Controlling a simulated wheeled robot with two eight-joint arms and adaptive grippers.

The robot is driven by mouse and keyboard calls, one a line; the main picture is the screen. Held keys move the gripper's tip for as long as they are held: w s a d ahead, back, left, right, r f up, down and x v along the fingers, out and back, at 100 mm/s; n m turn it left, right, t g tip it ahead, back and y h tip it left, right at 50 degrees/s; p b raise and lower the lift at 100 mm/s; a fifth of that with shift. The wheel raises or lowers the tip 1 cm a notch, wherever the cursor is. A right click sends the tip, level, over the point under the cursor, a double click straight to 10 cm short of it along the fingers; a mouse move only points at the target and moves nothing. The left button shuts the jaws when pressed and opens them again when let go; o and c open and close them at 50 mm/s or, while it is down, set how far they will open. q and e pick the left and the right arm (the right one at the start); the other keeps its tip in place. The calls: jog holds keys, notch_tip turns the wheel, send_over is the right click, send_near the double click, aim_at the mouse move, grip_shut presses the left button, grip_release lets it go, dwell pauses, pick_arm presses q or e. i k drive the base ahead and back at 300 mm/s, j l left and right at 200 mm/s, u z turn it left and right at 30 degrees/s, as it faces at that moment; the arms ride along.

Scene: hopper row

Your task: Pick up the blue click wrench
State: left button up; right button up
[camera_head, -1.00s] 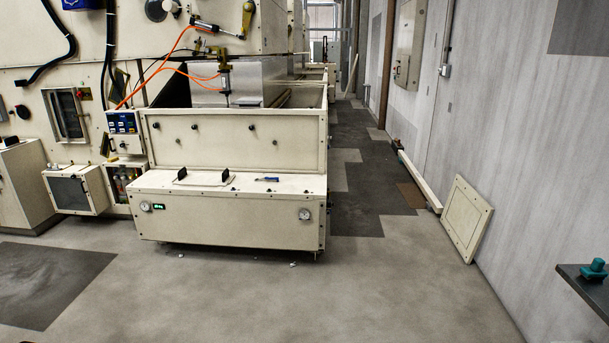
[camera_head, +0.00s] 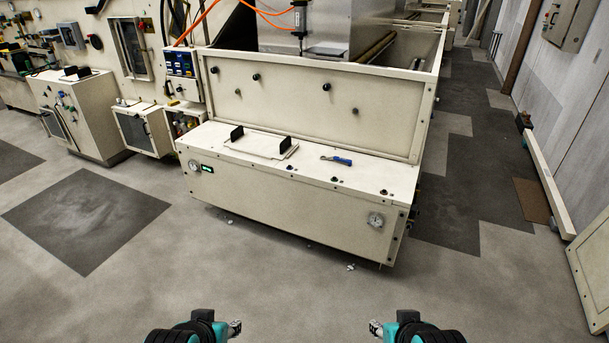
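The blue click wrench (camera_head: 337,160) lies on the flat top of the cream machine's front ledge (camera_head: 365,180), right of a raised plate. It is small in view, with a blue handle to the right. My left gripper (camera_head: 236,328) and my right gripper (camera_head: 375,328) show at the bottom edge, well short of the machine and apart from the wrench. Both are seen small and partly cut off. Nothing shows between their fingertips, but how far the fingers are apart cannot be made out.
A plate with two black handles (camera_head: 262,144) sits on the ledge left of the wrench. An upright panel (camera_head: 310,100) rises behind the ledge. Grey floor (camera_head: 300,290) lies open before the machine. A leaning panel (camera_head: 592,262) stands at the right wall.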

aim_at(341, 159)
jog(key=i+l+u, duration=0.1)
jog(key=i, duration=0.2)
jog(key=i+l+u, duration=0.1)
jog(key=i, duration=2.55)
jog(key=k+j+z, duration=0.1)
jog(key=z, duration=1.95)
